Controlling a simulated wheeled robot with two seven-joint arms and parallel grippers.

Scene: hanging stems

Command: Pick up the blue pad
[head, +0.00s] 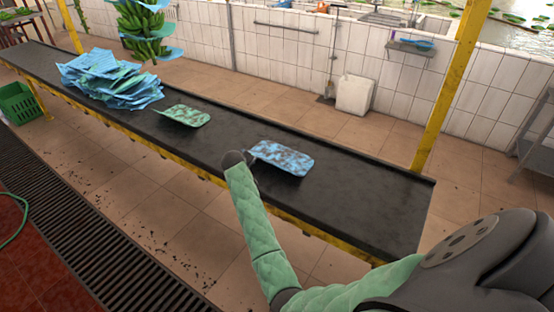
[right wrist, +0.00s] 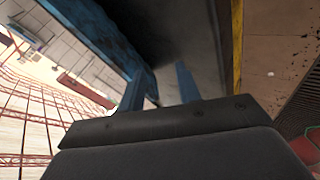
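A speckled blue pad (head: 284,157) lies on the dark bench, its near right corner slightly raised. My right gripper (head: 249,158) is at the pad's left end, its fingers mostly hidden behind the wrist in the head view. In the right wrist view, the two blue fingers of my right gripper (right wrist: 161,78) stand apart. The blue pad (right wrist: 92,32) runs in from the upper left there, and its edge reaches beside the left finger. I cannot tell whether they touch. My left gripper is not in view.
The long dark bench (head: 350,200) has a yellow frame. A green pad (head: 184,115) and a stack of blue pads (head: 108,80) lie further left on it. A green banana bunch (head: 143,30) hangs above. A yellow post (head: 452,85) stands behind the bench's right end, which is clear.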

